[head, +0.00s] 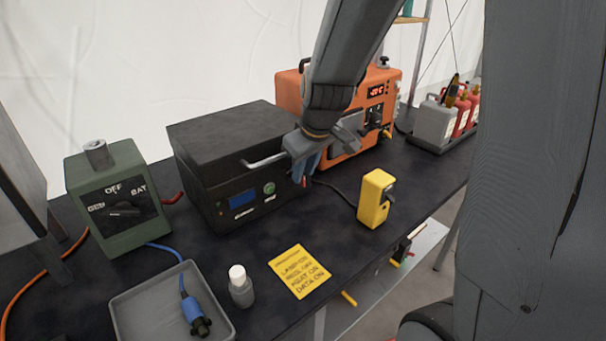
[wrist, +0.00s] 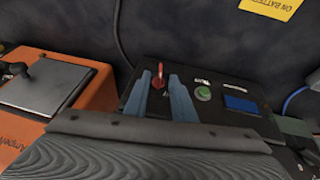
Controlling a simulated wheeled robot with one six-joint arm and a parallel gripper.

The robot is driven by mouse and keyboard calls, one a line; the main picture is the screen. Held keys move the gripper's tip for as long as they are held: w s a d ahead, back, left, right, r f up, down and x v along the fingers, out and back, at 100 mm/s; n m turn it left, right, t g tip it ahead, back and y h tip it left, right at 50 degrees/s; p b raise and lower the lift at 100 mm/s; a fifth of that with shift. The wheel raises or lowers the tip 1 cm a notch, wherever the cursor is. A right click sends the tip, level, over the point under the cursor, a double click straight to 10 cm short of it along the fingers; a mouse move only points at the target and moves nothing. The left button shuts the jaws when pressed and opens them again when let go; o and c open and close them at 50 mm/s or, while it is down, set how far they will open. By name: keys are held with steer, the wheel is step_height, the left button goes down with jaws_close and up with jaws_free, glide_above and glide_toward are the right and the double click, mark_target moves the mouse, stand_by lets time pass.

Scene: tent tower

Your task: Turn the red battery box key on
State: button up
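The black battery box (head: 215,165) stands on the dark table, with a blue screen and a green button on its front. Its red key (wrist: 158,76) shows in the wrist view on the front panel, the handle pointing nearly along the fingers. In the head view only a bit of red (head: 307,182) shows below my gripper (head: 305,167). In the wrist view my gripper (wrist: 160,94) is open, its two blue-grey fingers apart on either side of the key. I cannot tell whether either finger touches it. The key's lower part is partly hidden.
An orange generator (head: 290,92) stands behind right of the box. A yellow switch box (head: 373,198), a yellow note (head: 299,271), a small bottle (head: 240,287) and a grey tray (head: 140,308) are in front. A green switch box (head: 115,200) is at left.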

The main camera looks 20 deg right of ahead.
steer(key=shift+x, duration=1.25)
jaws_close()
